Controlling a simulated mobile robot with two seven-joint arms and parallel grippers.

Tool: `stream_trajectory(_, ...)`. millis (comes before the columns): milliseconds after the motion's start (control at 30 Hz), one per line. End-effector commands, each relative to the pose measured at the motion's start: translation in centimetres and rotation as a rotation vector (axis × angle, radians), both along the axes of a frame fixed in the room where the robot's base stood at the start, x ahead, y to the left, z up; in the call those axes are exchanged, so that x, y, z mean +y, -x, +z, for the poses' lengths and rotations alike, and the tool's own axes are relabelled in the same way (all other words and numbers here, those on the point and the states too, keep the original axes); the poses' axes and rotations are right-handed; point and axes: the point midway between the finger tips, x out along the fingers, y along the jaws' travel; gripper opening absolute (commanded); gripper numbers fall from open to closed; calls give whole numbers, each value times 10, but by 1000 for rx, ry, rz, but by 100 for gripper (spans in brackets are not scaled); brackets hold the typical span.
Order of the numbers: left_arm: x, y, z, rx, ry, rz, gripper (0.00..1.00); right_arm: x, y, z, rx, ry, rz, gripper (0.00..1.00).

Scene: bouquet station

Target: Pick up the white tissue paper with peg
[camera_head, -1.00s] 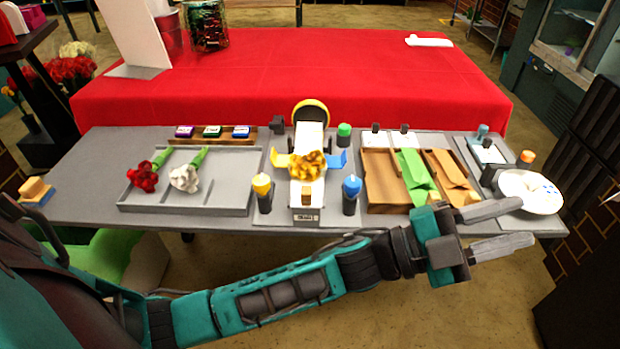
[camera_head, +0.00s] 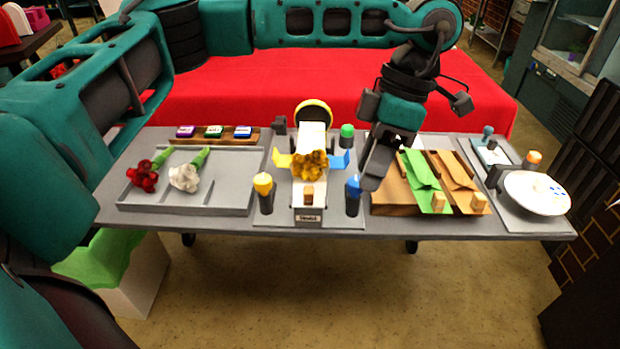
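A white strip (camera_head: 311,137) lies along the middle station, with a yellow bloom (camera_head: 309,165) across it and a small wooden peg (camera_head: 309,193) near its front end. I cannot tell for sure that this strip is tissue paper. My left gripper (camera_head: 371,184) points down over the left part of the wooden paper rack (camera_head: 393,209), right of the white strip and apart from it. Its fingers overlap in this view, so their gap and any hold are unclear. It hides part of the rack's left slot. My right gripper is not in view.
Green paper (camera_head: 421,172) and brown paper (camera_head: 461,178), each with a wooden peg, lie in the rack. Yellow (camera_head: 263,185) and blue-topped (camera_head: 353,188) posts flank the station. A tray (camera_head: 225,190) with red and white flowers stands left; a white dish (camera_head: 536,193) stands right.

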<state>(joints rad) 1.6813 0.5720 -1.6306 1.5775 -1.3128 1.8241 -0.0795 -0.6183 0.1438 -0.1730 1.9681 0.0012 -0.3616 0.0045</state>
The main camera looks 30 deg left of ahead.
Motion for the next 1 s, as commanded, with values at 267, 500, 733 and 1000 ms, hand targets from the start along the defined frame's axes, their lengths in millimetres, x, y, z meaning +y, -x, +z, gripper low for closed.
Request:
stream_trajectory(267, 58, -16, 35, -82, -223, 47, 38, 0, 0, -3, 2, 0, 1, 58)
stream_trajectory(500, 73, -7, -3, -82, -228, 47, 38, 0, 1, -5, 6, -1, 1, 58)
stream_trajectory(733, 81, -2, -28, -84, -225, 46, 38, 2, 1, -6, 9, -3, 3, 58)
stream_trajectory(1000, 89, 5, -58, -81, -226, 45, 38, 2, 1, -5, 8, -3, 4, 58)
